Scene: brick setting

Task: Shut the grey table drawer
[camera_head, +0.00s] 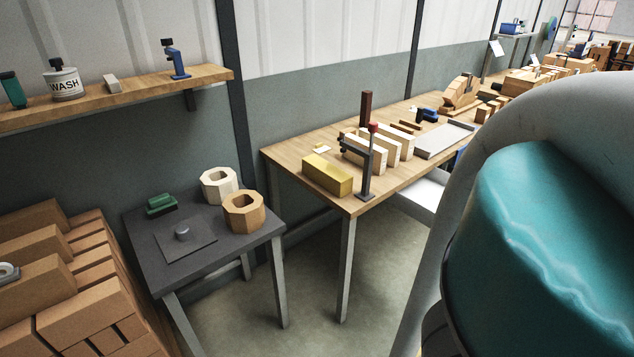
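A pale grey drawer (424,191) shows under the front edge of the wooden table (285,150), right of the table's near leg. It sticks out past the tabletop edge, so it stands open. My arm hides its right part and its front, so I cannot tell how far it is out. My gripper is not in view. A large grey and teal part of my own arm fills the right side of the picture.
On the wooden table stand a yellow block (328,175), white blocks (365,150), a clamp (366,165) and a grey tray (444,140). A dark side table (205,250) stands at left, beside stacked bricks (75,290). Bare floor (310,275) lies between the tables.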

